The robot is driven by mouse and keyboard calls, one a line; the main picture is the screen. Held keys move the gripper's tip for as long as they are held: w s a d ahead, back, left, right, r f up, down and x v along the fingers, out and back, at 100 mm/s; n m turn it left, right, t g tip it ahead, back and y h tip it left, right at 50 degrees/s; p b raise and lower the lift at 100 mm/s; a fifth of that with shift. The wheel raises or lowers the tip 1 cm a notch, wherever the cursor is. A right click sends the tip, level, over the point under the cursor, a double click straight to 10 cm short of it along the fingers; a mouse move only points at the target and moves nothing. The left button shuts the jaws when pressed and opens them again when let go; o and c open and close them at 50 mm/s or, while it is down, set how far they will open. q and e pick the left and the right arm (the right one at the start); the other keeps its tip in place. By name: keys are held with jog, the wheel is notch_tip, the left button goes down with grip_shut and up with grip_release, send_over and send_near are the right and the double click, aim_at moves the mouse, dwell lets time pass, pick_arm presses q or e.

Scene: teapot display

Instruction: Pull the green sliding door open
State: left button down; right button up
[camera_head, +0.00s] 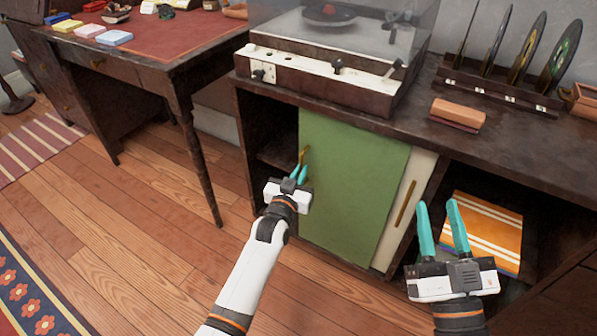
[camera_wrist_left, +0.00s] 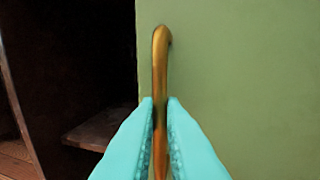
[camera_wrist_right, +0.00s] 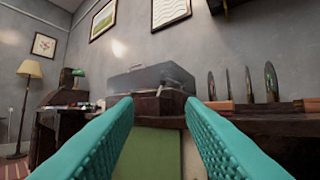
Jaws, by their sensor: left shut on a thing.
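The green sliding door (camera_head: 350,185) stands in the middle of the low dark cabinet. An open dark compartment with a shelf shows to its left. Its brass handle (camera_wrist_left: 160,60) is an upright bar near the door's left edge. My left gripper (camera_head: 299,172) is shut on this handle, with a teal finger on each side of it in the left wrist view (camera_wrist_left: 160,125). My right gripper (camera_head: 442,215) is open and empty, in front of the cabinet's right part. The green door also shows between its fingers in the right wrist view (camera_wrist_right: 150,153).
A cream door panel (camera_head: 408,205) with its own brass handle (camera_head: 406,204) is partly behind the green door. An orange striped item (camera_head: 485,230) sits in the right compartment. A record player (camera_head: 330,60), a disc rack (camera_head: 500,90) and a brown block (camera_head: 457,114) stand on top. A desk (camera_head: 165,70) is at left.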

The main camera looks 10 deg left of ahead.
pick_arm(q)
jog(key=c, duration=1.5)
grip_release()
jog(key=shift+c, duration=0.2)
